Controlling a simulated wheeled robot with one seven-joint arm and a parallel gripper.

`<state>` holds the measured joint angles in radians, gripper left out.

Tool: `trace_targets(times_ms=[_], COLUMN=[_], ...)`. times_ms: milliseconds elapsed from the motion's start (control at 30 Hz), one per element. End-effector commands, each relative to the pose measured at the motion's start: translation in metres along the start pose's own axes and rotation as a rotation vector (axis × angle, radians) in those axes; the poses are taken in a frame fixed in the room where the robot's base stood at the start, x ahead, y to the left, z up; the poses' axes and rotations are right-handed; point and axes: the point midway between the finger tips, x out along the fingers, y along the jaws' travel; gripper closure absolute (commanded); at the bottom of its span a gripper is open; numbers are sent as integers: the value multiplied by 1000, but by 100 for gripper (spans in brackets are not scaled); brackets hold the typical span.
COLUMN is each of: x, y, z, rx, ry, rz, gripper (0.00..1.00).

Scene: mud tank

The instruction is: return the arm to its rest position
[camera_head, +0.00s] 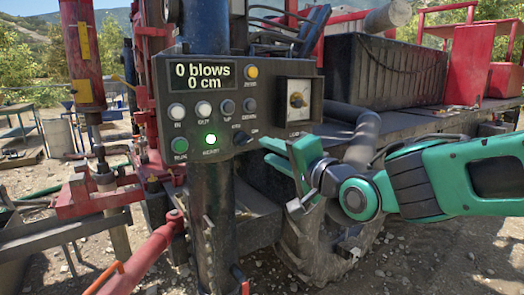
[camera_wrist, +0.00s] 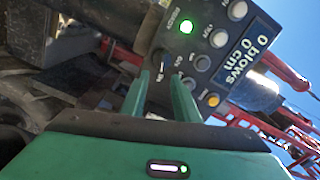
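My gripper (camera_head: 264,150) is green and points left toward the lower right of a dark control panel (camera_head: 265,75). Its fingertips are just right of a black knob (camera_head: 242,137) on the panel. In the wrist view, the two fingers of my gripper (camera_wrist: 159,80) stand apart with a gap between them. The knob (camera_wrist: 160,62) appears beyond the fingertips, in line with the gap, and nothing is held. I cannot tell how much depth separates tips and knob. My green arm comes in from the right in the head view, bent at the wrist.
The display (camera_head: 202,75) reads "0 blows 0 cm". A green light (camera_head: 210,139) is lit above "READY". A gauge box (camera_head: 298,101) juts out above my gripper. A black post (camera_head: 212,220) stands below the panel, and a tyre (camera_head: 325,245) lies below my wrist. Gravel ground is open at lower right.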

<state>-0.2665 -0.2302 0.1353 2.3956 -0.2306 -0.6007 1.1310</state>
Motion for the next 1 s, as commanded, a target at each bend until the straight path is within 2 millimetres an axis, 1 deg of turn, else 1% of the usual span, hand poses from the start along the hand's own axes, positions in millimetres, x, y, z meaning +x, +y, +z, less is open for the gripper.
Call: trace_targets(times_ms=[33,200,533,633,667,767,833,867,900,967,1000], x=[-6,-15,-16,-18,-20,-32,-47,-56,-70,-92,-109], y=[0,0,1,9,14,46,77,92,111,139,157], z=[-1,0,0,-6,-10,-32,-53,-62,-74,-90,-100], rx=[-1,0,-1,-19,-33,-104,-170,-198,-234,-279,-304], ry=[2,0,0,8,12,31,42,44,44,38,30], rz=[0,0,1,28,48,159,273,328,404,514,589], gripper=[72,72,72,72,72,72,72,72,72,72,72])
